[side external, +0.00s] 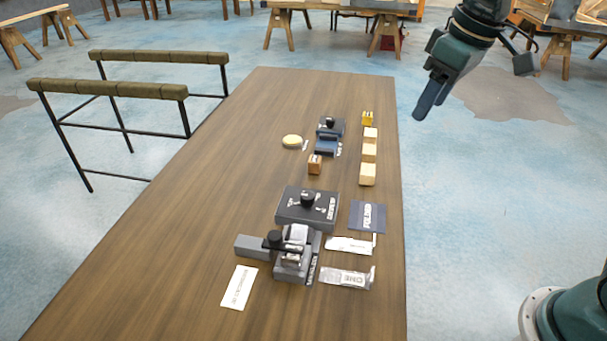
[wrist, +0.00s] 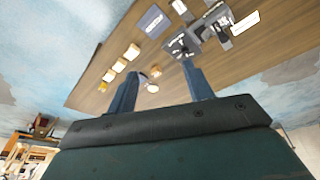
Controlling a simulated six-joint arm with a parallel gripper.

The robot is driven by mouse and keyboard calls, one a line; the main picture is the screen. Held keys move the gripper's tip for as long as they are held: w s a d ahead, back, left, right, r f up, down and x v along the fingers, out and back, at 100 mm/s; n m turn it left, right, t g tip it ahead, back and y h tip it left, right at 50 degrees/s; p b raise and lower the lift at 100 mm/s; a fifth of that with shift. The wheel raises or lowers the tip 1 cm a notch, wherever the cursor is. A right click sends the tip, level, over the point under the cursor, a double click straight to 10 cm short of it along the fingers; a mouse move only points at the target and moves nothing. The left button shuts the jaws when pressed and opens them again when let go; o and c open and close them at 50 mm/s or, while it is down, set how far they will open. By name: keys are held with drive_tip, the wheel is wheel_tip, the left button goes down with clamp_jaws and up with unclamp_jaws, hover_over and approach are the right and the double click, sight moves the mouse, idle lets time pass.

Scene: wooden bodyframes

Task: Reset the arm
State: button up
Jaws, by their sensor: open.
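My gripper (side external: 430,98) hangs in the air beyond the right edge of the table, near its far end, above the floor. In the wrist view its two fingers (wrist: 160,88) are spread apart with nothing between them. It touches none of the objects on the table.
The wooden table (side external: 190,215) holds light wooden blocks (side external: 368,153), a yellow block (side external: 367,118), a brown block (side external: 314,164), a round yellow piece (side external: 292,141), a blue device (side external: 328,136), a black box (side external: 306,205), a grey fixture (side external: 291,262) and labels (side external: 239,287). Its left side is clear.

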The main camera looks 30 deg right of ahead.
drive_tip(key=s+d+f+m+t, duration=0.1)
drive_tip(key=s+d, duration=0.1)
drive_tip(key=s, duration=0.6)
drive_tip(key=s+d+f+m+t, duration=0.1)
drive_tip(key=s+d+f, duration=0.1)
drive_tip(key=s, duration=0.7)
drive_tip(key=shift+d+f+m, duration=0.2)
drive_tip(key=shift+f+m, duration=0.05)
drive_tip(key=shift+m, duration=0.15)
